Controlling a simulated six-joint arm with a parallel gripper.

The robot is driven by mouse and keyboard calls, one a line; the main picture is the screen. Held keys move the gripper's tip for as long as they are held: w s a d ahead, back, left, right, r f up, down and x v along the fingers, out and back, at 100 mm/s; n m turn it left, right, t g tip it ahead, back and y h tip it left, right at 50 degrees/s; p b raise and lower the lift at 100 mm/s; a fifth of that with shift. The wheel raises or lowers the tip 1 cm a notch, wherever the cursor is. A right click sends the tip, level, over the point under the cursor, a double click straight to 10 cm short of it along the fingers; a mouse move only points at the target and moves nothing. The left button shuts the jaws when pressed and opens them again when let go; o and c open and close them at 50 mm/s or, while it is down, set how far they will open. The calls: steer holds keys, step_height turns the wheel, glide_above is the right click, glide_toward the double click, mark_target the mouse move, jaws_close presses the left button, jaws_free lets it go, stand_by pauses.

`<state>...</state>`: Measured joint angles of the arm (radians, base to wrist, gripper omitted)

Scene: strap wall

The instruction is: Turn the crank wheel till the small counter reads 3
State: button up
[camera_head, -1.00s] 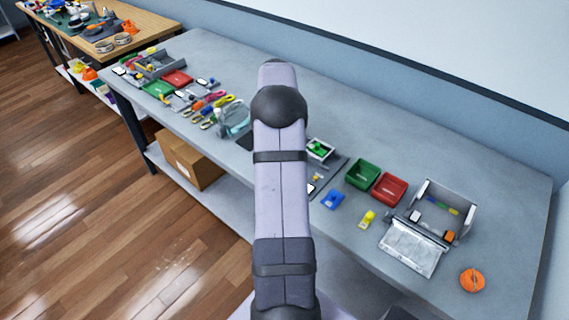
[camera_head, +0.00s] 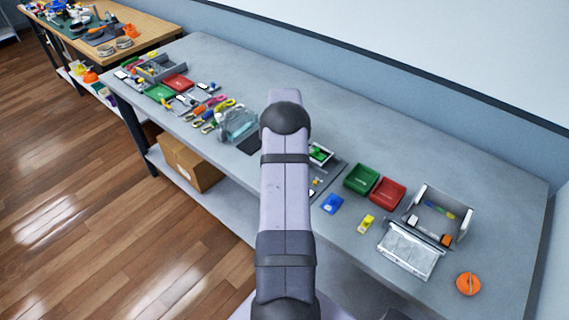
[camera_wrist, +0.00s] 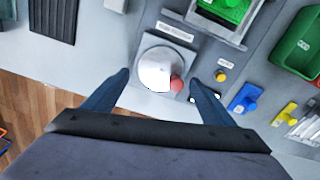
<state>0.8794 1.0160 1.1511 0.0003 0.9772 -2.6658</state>
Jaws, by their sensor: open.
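The crank wheel (camera_wrist: 153,66) is a pale round disc on a grey panel in the upper middle of the wrist view. A red knob (camera_wrist: 177,85) sits at its lower right edge. A label strip (camera_wrist: 175,31) lies above it, its text too small to read. A small dark and white piece near the right finger may be the counter; no number is readable. My gripper (camera_wrist: 158,77) is open and empty, its two blue-grey fingertips on either side of the wheel in the picture. I cannot tell their height above it. In the head view my arm hides the wheel and gripper.
A yellow button (camera_wrist: 220,75) is right of the wheel. Beyond it are a blue piece (camera_wrist: 243,98), a yellow piece (camera_wrist: 284,114) and a green bin (camera_wrist: 300,46). A green object in a tray (camera_wrist: 226,8) stands above. A dark ribbed pad (camera_wrist: 53,18) lies upper left.

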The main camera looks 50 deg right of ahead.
steer(key=shift+f, duration=0.4)
steer(key=c, duration=1.1)
steer(key=shift+o, duration=0.2)
